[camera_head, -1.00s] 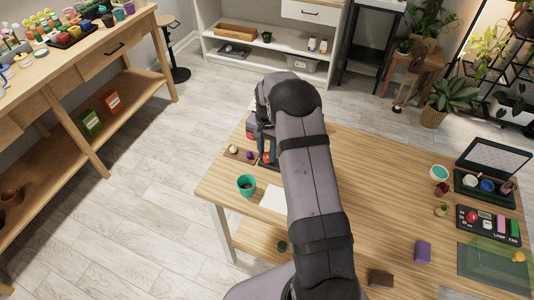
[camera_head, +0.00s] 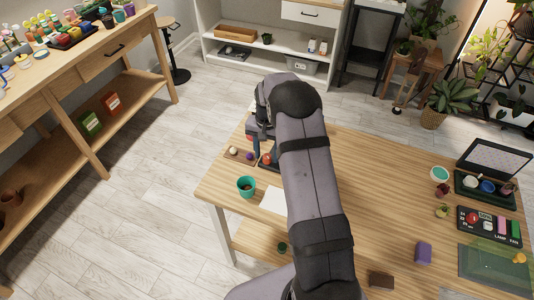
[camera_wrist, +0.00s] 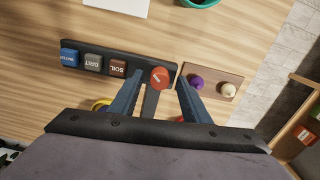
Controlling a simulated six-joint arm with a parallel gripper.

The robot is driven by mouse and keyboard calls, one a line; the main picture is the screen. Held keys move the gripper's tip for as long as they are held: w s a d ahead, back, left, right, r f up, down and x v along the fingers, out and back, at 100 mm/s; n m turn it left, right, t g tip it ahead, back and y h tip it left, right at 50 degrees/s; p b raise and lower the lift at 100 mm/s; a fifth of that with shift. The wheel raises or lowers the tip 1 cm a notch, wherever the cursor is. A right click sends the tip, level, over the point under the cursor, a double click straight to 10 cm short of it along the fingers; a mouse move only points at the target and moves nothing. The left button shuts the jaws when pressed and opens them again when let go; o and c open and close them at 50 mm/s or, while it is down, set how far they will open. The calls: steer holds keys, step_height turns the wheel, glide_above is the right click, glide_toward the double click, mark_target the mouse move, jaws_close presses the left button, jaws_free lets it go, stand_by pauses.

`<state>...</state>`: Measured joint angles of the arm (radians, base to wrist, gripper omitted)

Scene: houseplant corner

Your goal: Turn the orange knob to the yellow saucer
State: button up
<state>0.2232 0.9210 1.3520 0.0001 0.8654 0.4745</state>
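The orange knob (camera_wrist: 159,77) sits at the right end of a dark panel in the wrist view, with a pale pointer mark on top. It also shows in the head view (camera_head: 266,159). My gripper (camera_wrist: 158,86) is open, its blue-grey fingers on either side of the knob in the picture. In the head view my gripper (camera_head: 258,140) is above and behind the knob, apparently clear of it. The yellow saucer (camera_wrist: 101,104) shows only as a curved edge beside the left finger; the rest is hidden. A red rounded edge (camera_wrist: 180,119) shows by the right finger.
The panel carries blue WATER (camera_wrist: 70,58), grey GRIT (camera_wrist: 93,63) and brown SOIL (camera_wrist: 117,67) blocks. A wooden board (camera_wrist: 213,82) with purple and cream knobs lies right of it. A teal pot (camera_head: 246,186) and white sheet (camera_head: 273,200) are near.

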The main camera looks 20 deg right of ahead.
mark_target(267, 156)
steer(key=shift+r+b, duration=0.95)
steer(key=shift+r, duration=2.7)
steer(key=shift+s, duration=0.1)
steer(key=shift+s+a+r, duration=0.2)
steer(key=shift+a, duration=0.05)
steer(key=s+a+r+n, duration=0.1)
steer(key=s+a+n, duration=0.35)
steer(key=s, duration=0.95)
steer(key=s+a+r+n, duration=0.1)
steer(key=s+a+n, duration=0.4)
steer(key=s, duration=0.9)
step_height(267, 156, down, 18)
steer(key=a+m+b, duration=0.1)
steer(key=b, duration=1.6)
steer(key=shift+w+a+b, duration=0.15)
steer(key=shift+w+b, duration=0.15)
steer(key=shift+b, duration=0.05)
